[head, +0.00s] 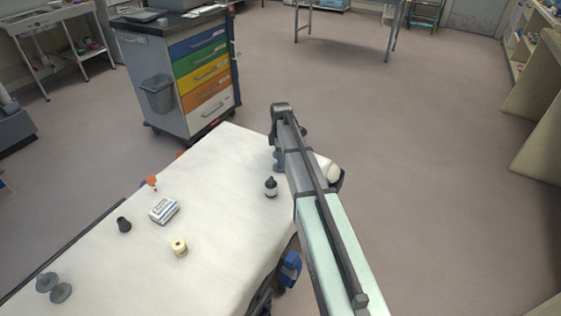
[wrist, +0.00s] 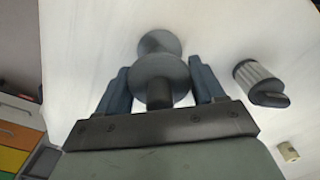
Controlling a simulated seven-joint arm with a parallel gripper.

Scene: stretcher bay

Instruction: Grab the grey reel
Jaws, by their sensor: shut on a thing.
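A grey reel (wrist: 160,72) with two round flanges sits between the fingers of my gripper (wrist: 162,88) in the wrist view. The fingers are shut on it, one on each side, and its near end is partly hidden by the gripper body. In the head view my gripper (head: 279,158) is low at the far right part of the white-topped stretcher (head: 222,215), and my arm hides most of the held reel. A second grey reel-like piece (head: 53,288) lies at the stretcher's lower left, far from my gripper.
A dark-capped bottle (head: 270,187) stands close to my gripper, also in the wrist view (wrist: 259,82). A cream roll (head: 180,248), a white-and-blue box (head: 164,210), a black piece (head: 124,225) and an orange piece (head: 152,181) lie leftward. A drawer trolley (head: 205,75) stands beyond.

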